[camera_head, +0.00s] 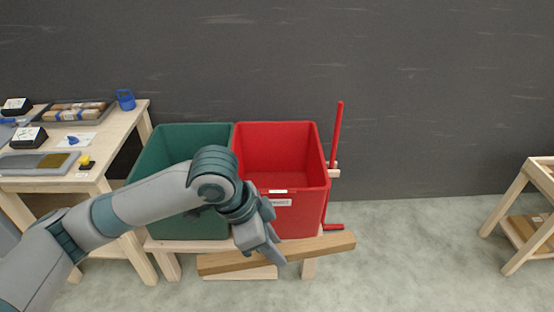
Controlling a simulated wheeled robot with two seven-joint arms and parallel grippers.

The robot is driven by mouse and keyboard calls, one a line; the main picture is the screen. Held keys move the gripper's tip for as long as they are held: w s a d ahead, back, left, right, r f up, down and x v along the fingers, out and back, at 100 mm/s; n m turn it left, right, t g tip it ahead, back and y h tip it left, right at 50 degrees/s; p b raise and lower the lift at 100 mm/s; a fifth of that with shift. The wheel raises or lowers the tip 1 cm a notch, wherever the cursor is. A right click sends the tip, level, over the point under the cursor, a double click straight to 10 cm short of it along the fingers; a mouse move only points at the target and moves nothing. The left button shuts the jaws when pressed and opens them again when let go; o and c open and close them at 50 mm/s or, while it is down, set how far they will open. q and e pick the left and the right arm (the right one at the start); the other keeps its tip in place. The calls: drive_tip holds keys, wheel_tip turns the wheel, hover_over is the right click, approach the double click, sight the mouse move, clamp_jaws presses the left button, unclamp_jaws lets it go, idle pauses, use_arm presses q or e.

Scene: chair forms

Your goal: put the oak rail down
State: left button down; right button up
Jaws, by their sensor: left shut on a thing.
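The oak rail (325,245) is a long brown wooden bar. It slants slightly, its right end higher in the picture, in front of the red bin (285,218) and the green bin (165,165). My left gripper (270,256) is shut on the oak rail near its middle, and the fingers cover part of it. From this view I cannot tell whether the rail touches anything below. The right gripper is not in view.
Both bins stand on a low wooden stand (308,268). A red upright bar (337,135) rises beside the red bin. A wooden table (112,150) with trays and small items is at left. Another wooden stand (512,205) is at far right. Floor (420,260) between is clear.

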use_arm(q)
drive_tip(key=shift+w+a+n, duration=0.3)
drive_tip(key=shift+a+n, duration=0.1)
drive_tip(key=shift+a, duration=0.1)
drive_tip(key=w+a+r+n+t+y+b, duration=0.1)
drive_tip(key=w+a+n+y, duration=0.1)
drive_tip(key=w+a+n, duration=0.2)
drive_tip(key=w+a+r+n+t+y+b, duration=0.1)
drive_tip(key=w+a+n+t+y, duration=0.1)
drive_tip(key=a+n, duration=0.9)
drive_tip(key=shift+w+a+t+y, duration=0.3)
drive_tip(key=shift+w+a, duration=0.55)
drive_tip(key=shift+a, duration=1.05)
drive_tip(key=shift+d+f, duration=0.1)
idle(1.8)
idle(0.4)
